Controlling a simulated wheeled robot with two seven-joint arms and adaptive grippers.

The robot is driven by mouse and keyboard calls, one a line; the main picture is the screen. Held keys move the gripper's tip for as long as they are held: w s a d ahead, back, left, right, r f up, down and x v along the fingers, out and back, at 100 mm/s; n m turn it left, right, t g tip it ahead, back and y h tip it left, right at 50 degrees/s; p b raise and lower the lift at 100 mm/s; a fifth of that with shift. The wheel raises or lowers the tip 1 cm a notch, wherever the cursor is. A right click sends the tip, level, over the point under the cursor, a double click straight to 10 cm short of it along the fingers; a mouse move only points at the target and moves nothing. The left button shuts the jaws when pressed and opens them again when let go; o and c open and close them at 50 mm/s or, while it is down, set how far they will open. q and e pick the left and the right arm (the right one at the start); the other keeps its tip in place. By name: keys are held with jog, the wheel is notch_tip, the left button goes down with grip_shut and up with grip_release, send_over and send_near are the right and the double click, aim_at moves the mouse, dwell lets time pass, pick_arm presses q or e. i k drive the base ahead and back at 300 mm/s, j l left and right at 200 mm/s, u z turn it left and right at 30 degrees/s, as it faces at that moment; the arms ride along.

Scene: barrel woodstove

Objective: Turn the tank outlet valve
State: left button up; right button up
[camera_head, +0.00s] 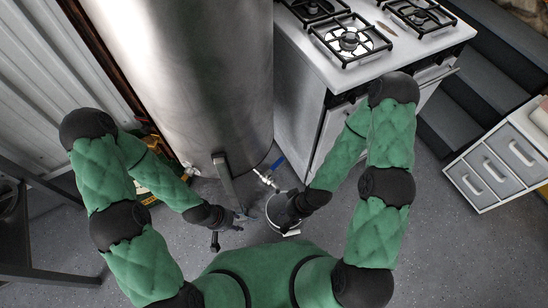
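The tank (200,70) is a large upright silver cylinder in the upper middle of the head view. Its outlet valve (264,178) is a small metal fitting low at the tank's right side, with a blue lever (278,163) slanting up and right. My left gripper (230,228) is low, left of the valve and apart from it, with its dark fingers spread. A round metal bucket (270,211) is on the floor just below the valve. My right gripper (287,217) is over the bucket's right side, near its rim. Its fingers are too dark and small to read.
A white stove (318,115) with black burner grates stands right of the tank. Dark steps (455,105) and a white drawer unit (495,172) are further right. A dark metal frame (30,235) is at the left. Grey floor (440,240) is clear at lower right.

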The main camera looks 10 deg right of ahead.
aim_at(280, 160)
jog(key=k, duration=0.9)
jog(key=k+u, duration=0.1)
jog(key=u, duration=0.4)
jog(key=k+u, duration=0.1)
jog(key=u, duration=0.35)
jog(key=k+u, duration=0.1)
jog(key=u, duration=0.4)
jog(key=l+u, duration=0.25)
jog(key=l, duration=2.1)
